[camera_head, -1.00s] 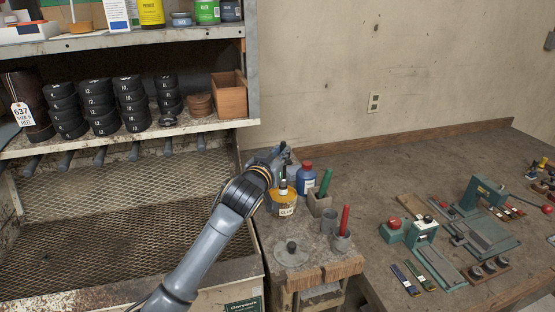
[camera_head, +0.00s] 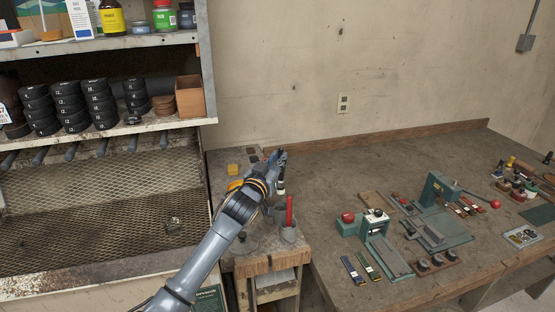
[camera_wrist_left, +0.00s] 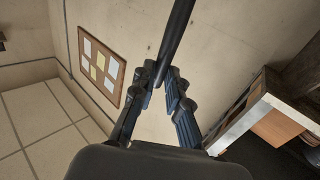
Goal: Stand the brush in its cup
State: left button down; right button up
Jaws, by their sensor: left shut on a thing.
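My left gripper (camera_head: 279,160) is shut on the brush (camera_head: 281,187), which hangs below it and shows dark with a pale band. In the left wrist view the brush's dark handle (camera_wrist_left: 176,38) runs up from between the gripper's fingers (camera_wrist_left: 166,84). The brush hangs over the small workstand, above a grey cup (camera_head: 278,214) that is partly hidden by my arm. The brush's lower end is hard to make out, and I cannot tell whether it is inside the cup. My right gripper is not in view.
A second grey cup (camera_head: 289,234) with a red stick (camera_head: 289,211) stands close in front. A round lid (camera_head: 243,244) lies on the stand. A green press (camera_head: 440,190) stands on the bench at right.

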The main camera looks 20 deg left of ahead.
pick_arm(q)
notch_tip(320, 180, down, 9)
jog(key=b, duration=0.7)
jog(key=shift+d, duration=0.15)
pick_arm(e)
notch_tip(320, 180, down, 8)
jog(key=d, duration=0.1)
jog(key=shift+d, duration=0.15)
pick_arm(q)
jog(key=shift+f, duration=0.1)
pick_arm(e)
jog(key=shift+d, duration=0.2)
pick_arm(q)
jog(key=c, duration=1.3)
grip_release()
jog(key=shift+o, duration=0.2)
jog(key=shift+s, duration=0.15)
jog(key=s+a, duration=0.1)
jog(key=s, duration=1)
jog(key=shift+s+f, duration=0.2)
jog(key=shift+s, duration=0.2)
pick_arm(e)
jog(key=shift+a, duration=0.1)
